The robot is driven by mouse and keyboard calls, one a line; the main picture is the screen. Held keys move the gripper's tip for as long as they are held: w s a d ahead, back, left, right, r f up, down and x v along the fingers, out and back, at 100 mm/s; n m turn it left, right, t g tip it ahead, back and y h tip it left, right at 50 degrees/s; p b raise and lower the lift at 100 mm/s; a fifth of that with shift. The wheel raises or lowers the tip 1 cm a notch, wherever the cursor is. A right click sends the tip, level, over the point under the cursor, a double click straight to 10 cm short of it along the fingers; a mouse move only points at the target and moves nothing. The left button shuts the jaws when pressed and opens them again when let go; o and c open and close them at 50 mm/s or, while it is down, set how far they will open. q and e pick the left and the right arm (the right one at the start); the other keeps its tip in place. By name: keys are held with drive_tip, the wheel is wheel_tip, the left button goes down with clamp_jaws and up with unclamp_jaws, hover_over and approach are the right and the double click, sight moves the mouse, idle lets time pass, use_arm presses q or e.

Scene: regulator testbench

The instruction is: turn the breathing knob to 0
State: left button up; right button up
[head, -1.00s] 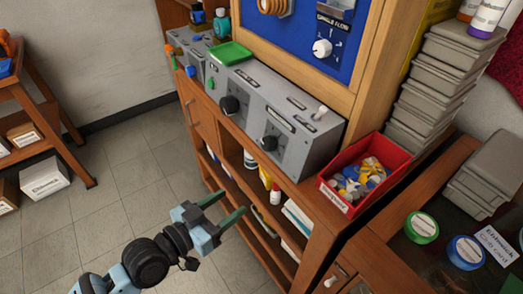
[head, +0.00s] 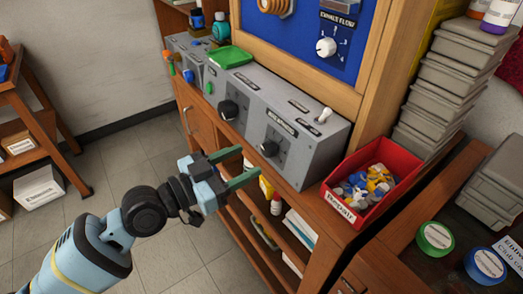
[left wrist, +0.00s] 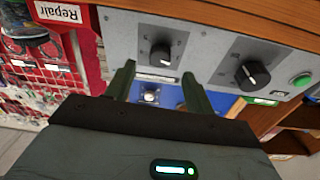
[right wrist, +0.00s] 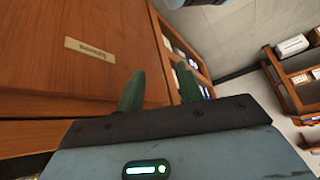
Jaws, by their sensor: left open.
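The grey testbench box (head: 305,150) carries two black knobs on its sloped front. The right knob (head: 269,148) sits below a dark label that seems to read "breathing"; it also shows in the left wrist view (left wrist: 160,55). The left knob (head: 229,109) also shows in the left wrist view (left wrist: 252,73). Their exact settings are too small to read. My left gripper (head: 249,164) is open and empty, in front of and just below the right knob, apart from it. My right gripper (right wrist: 160,70) shows only in its wrist view, open and empty by brown woodwork.
A red bin (head: 341,205) of small parts stands right of the box. A green tray (head: 229,57) lies on top of the box at the left. A toggle switch (head: 323,115) sticks up at its right end.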

sight(265, 151)
use_arm(q)
drive_tip(key=x, duration=0.5)
drive_tip(key=shift+w+d+p, duration=0.2)
drive_tip(key=shift+d+p, duration=0.05)
drive_tip(key=shift+p, duration=0.1)
drive_tip(key=c, duration=1)
